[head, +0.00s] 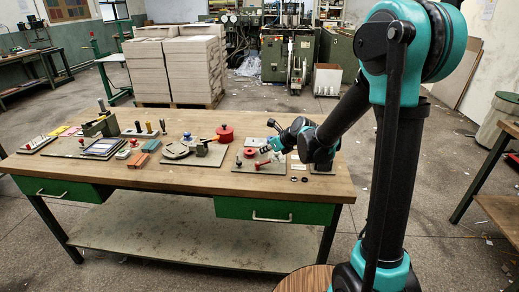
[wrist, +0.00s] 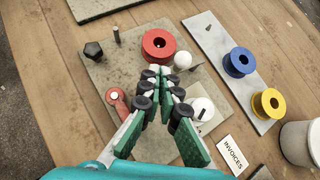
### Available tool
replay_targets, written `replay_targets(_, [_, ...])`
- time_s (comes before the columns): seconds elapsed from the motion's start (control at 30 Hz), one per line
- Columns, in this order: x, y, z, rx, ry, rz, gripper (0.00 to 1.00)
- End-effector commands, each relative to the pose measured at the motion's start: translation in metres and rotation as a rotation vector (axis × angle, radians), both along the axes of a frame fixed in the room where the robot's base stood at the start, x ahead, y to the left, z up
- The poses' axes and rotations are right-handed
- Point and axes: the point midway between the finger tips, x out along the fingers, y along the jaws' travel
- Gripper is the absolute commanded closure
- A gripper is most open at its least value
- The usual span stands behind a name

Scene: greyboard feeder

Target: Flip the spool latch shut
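My gripper (wrist: 161,72) points down over a grey board (wrist: 98,68) on the bench, its two fingers drawn together at the tips. I see nothing held between them. In the head view my gripper (head: 270,147) is low over the same board. A red spool (wrist: 158,45) sits just beyond the fingertips. A white ball knob (wrist: 183,60) is just right of the tips; I cannot tell whether they touch. A red lever with a pale round top (wrist: 115,97) lies left of the fingers. Which part is the latch is unclear; the fingers hide the middle of the board.
A white slotted disc (wrist: 203,108) is right of the fingers and a black knob (wrist: 93,49) at the left. A pale strip (wrist: 212,40) carries a blue spool (wrist: 239,62) and a yellow spool (wrist: 268,103). An INVOICES label (wrist: 232,154) and a white cup (wrist: 300,142) are nearby.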

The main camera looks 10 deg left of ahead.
Motion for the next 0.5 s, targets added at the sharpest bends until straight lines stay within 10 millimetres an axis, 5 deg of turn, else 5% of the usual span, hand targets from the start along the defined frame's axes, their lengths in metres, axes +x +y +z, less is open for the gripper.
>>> replay_targets(0.5, [-0.043, -0.030, 0.038, 0.002, 0.004, 0.005, 1.00])
